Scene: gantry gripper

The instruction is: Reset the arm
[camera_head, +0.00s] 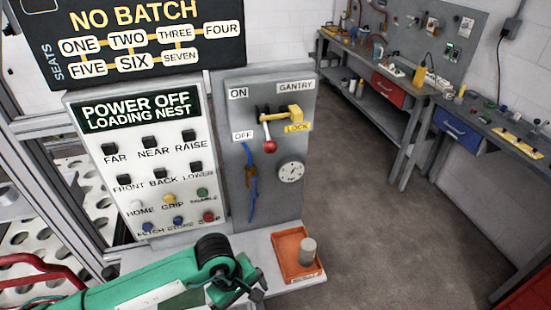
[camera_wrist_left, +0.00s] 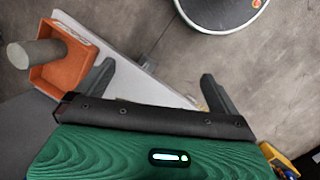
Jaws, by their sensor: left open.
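My left arm, green with a black wrist, comes in from the lower left in the head view. Its gripper (camera_head: 250,289) is in front of the grey shelf below the panels, left of the orange tray. In the left wrist view the gripper (camera_wrist_left: 156,88) has its two dark fingers wide apart with nothing between them. The shelf edge and floor show beyond them. My right gripper is in neither view. The gantry switch panel (camera_head: 232,190) carries a red-knobbed lever (camera_head: 269,146) near a yellow lock piece (camera_head: 296,113).
An orange tray (camera_head: 284,261) with a grey cylinder (camera_head: 308,251) stands on the shelf (camera_head: 262,252). A white button panel (camera_head: 117,210) reads "POWER OFF LOADING NEST". A sign (camera_head: 90,75) above reads "NO BATCH". Floor (camera_head: 380,235) to the right is clear, up to workbenches (camera_head: 405,105).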

